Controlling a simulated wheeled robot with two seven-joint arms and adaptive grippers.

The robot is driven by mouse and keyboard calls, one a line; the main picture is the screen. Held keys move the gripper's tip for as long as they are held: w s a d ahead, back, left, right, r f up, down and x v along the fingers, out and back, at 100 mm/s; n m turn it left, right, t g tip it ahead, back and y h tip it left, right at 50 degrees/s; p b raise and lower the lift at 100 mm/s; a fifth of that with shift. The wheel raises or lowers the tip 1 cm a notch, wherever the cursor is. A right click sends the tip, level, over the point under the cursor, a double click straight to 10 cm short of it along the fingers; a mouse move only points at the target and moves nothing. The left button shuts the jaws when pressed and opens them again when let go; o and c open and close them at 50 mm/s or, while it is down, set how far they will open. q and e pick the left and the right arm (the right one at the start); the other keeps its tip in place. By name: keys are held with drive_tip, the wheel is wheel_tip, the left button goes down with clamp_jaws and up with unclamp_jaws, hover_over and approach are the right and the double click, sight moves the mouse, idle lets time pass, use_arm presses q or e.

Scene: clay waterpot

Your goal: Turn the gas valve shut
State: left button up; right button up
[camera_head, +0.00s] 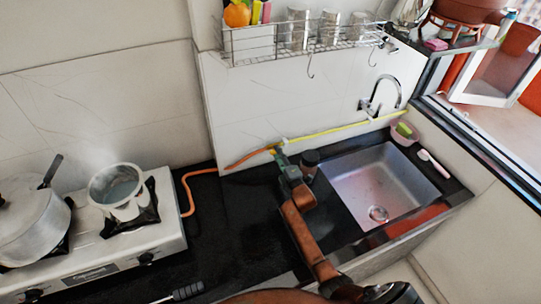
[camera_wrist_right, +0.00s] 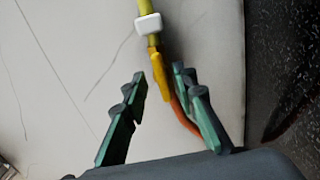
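The gas valve shows in the right wrist view as a yellow lever (camera_wrist_right: 160,76) below a white clip (camera_wrist_right: 148,25) on a yellow pipe (camera_wrist_right: 146,6). An orange hose (camera_wrist_right: 181,118) runs on below it. My right gripper (camera_wrist_right: 159,74) is open, with one finger on each side of the lever. The lever sits closer to the right finger; I cannot tell whether they touch. In the head view my right gripper (camera_head: 277,154) is at the wall, at the left end of the yellow pipe (camera_head: 345,127), and largely hides the valve. My left gripper is out of view.
A white stove (camera_head: 165,231) with a pan (camera_head: 117,187) and a lidded pot (camera_head: 28,222) stands left. A dark jar (camera_head: 310,158) is close right of my right gripper, beside the sink (camera_head: 378,185). A wire rack (camera_head: 300,40) hangs above.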

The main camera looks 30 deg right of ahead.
drive_tip(key=shift+c, duration=0.7)
clamp_jaws()
